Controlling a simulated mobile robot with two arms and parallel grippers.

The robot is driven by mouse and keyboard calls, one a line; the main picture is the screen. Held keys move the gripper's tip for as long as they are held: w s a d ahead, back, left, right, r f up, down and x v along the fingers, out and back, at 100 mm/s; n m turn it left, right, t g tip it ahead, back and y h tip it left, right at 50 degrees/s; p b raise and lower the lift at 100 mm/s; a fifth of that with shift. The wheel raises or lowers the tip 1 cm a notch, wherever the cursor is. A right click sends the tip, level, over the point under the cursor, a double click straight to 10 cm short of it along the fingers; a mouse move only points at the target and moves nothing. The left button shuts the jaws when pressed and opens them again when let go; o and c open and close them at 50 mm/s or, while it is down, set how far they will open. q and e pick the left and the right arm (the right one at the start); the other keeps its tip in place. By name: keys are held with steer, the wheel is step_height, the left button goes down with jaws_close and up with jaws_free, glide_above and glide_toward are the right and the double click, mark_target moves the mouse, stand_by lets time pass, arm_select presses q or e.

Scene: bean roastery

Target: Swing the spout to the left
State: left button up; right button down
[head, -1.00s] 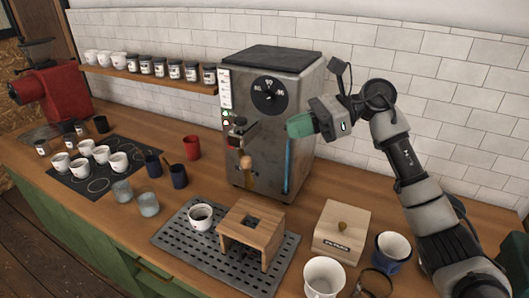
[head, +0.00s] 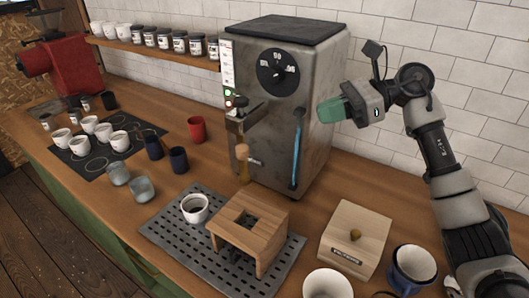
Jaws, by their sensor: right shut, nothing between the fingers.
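The grey machine (head: 322,85) stands against the tiled wall with a round black dial on its front. A thin blue tube (head: 297,150), which looks like the spout, hangs down the right part of its front. To its left is a dark metal fitting (head: 237,126) with a wooden handle (head: 242,158) below it. My right gripper (head: 332,111) has teal fingers, shut and empty. In the picture it is just right of the blue tube's top, at the machine's right edge, with a visible gap between them. My left gripper is out of view.
Below the machine, a slotted drip tray (head: 173,242) carries a cup (head: 194,207) and a wooden stand (head: 262,222). A wooden box (head: 352,237) and mugs are at the front right. Several cups and a red grinder (head: 68,70) are at the left.

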steer(key=f+b, duration=0.3)
steer(key=f, duration=0.1)
steer(key=shift+w+d+f+b, duration=0.15)
steer(key=shift+w+f+b, duration=0.05)
steer(key=shift+f+b, duration=0.15)
steer(key=shift+r, duration=0.1)
steer(key=p, duration=0.7)
glide_toward(242, 149)
steer(key=f+x, duration=0.1)
steer(key=x, duration=0.5)
steer(key=shift+w+f, duration=0.2)
steer(key=shift+w, duration=0.1)
